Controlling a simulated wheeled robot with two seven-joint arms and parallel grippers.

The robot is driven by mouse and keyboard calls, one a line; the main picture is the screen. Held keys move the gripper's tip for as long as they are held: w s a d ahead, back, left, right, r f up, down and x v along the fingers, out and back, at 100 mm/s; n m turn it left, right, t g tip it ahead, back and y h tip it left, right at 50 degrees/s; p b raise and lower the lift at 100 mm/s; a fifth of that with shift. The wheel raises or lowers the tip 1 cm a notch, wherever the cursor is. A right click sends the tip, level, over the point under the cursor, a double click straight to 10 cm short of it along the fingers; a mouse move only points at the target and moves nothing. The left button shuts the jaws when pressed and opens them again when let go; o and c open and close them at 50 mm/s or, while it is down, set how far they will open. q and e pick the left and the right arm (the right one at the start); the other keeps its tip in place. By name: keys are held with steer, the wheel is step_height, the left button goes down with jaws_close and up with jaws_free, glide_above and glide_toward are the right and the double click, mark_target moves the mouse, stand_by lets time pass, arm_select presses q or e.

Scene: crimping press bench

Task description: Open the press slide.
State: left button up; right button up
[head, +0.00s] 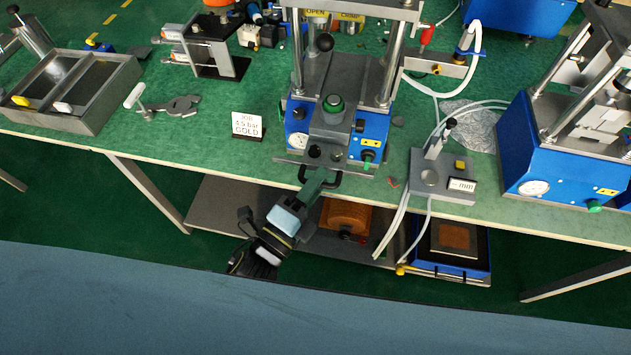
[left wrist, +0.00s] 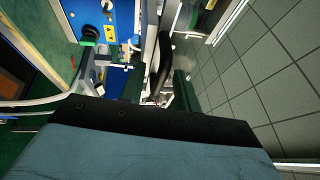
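The press (head: 345,125) stands at the middle of the bench, with a blue base and two steel columns. Its grey slide (head: 318,155) is at the front, with a dark bar handle (head: 332,178) at the bench's front edge. The black handle also shows in the left wrist view (left wrist: 160,68). My left gripper (head: 314,182) reaches up to the handle from below. Its two green fingers stand apart on either side of the handle, with gaps visible, so it looks open around it. The exact contact is partly hidden. My right gripper is not in view.
A sign card (head: 247,126) stands left of the press. Another blue machine (head: 565,150) stands farther right.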

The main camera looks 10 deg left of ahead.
arm_select(q)
steer(key=b+v, duration=0.1)
steer(key=v, duration=1.2)
steer(key=shift+a+b, duration=0.15)
steer(key=shift+b, duration=0.25)
steer(key=shift+s, duration=0.1)
steer(key=s+a+f+n+g+y, duration=0.1)
steer(key=a+f+n+g+y, duration=0.3)
steer(key=f, duration=0.9)
steer(key=s+f+n+g+y, duration=0.1)
steer(key=s+f+n+g, duration=0.15)
steer(key=f+n, duration=0.75)
steer(key=s+a+f+n+g+y, duration=0.1)
steer(key=s+a+f+n+g, duration=0.2)
steer(key=s+a+f+g, duration=0.2)
steer(key=s+a+f+n+g+y, duration=0.2)
steer(key=s+a+f+n+g, duration=0.2)
steer(key=s+f, duration=0.8)
step_height(320, 180, down, 4)
steer(key=shift+a+f+n+g+y, duration=0.1)
steer(key=shift+a+n+g+y, duration=0.2)
steer(key=shift+a+g, duration=0.25)
